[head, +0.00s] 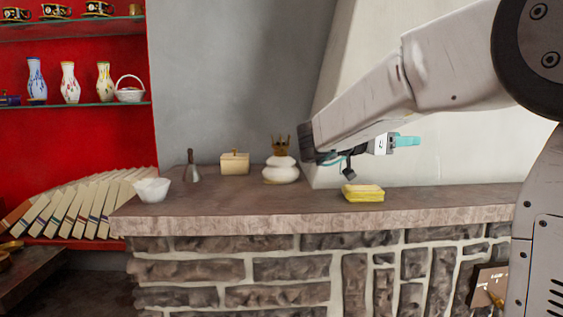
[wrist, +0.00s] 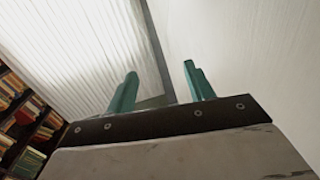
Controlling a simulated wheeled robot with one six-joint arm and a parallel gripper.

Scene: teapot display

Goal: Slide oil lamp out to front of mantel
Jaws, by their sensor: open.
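The oil lamp (head: 281,170), a white rounded body with a brass-coloured top, stands upright on the stone mantel (head: 225,205). It is near the back, close to the wall. My gripper (head: 407,141) is to the right of the lamp and above the mantel, with its teal fingers pointing right, away from the lamp. In the wrist view the two teal fingers (wrist: 160,72) are apart with nothing between them. The lamp does not show in the wrist view.
A cream box (head: 235,163) and a grey handbell (head: 192,166) stand left of the lamp. A white bowl (head: 152,189) sits at the mantel's left end. A yellow sponge-like block (head: 363,193) lies right of the lamp. The mantel's front strip before the lamp is clear.

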